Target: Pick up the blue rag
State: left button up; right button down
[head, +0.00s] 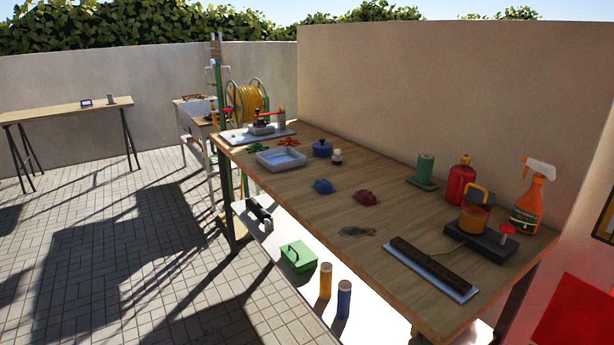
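A small crumpled blue rag (323,186) lies on the wooden workbench (310,205), near the middle of its top. A crumpled dark red rag (366,197) lies to its right, apart from it. A grey-white tray (281,159) is to its upper left, and a blue lidded pot (322,148) stands behind it. Nothing covers the blue rag. Neither of my grippers is in the head view.
A red bottle (461,182), an orange spray bottle (528,200) and a dark brush-like block (432,265) occupy the bench's right part. A green box (298,257) sits on the lower shelf. Paved floor (130,240) is open at left.

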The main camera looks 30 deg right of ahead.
aim_at(321, 186)
jog(key=i, duration=2)
